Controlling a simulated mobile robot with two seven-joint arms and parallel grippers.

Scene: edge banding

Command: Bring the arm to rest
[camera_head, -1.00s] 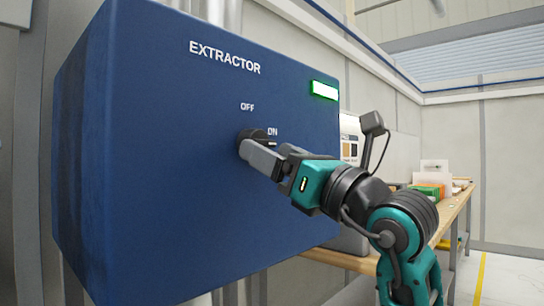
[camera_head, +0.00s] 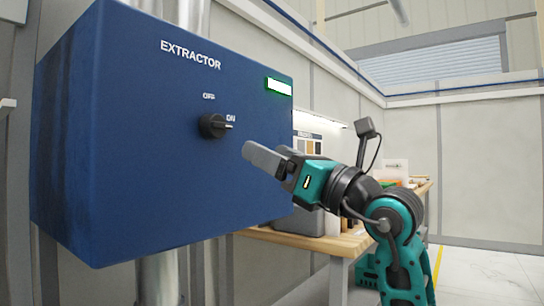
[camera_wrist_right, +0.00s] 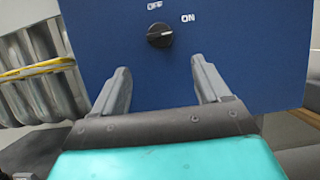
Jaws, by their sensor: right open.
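The blue extractor box (camera_head: 130,140) hangs at the left in the head view, with a lit green-white indicator (camera_head: 279,86) at its upper right. Its black knob (camera_head: 213,126) has its pointer turned toward the ON mark. The knob also shows in the right wrist view (camera_wrist_right: 160,35), beyond the fingers. My right gripper (camera_head: 262,156) is to the right of the knob and clear of it. Its two fingers are apart and empty in the right wrist view (camera_wrist_right: 162,88). My left gripper is not in view.
A wooden workbench (camera_head: 305,240) stands behind and below my right arm, with sheets and small items at its far end. Vertical pipes (camera_head: 160,280) run below the box. Open floor (camera_head: 490,275) lies at the right.

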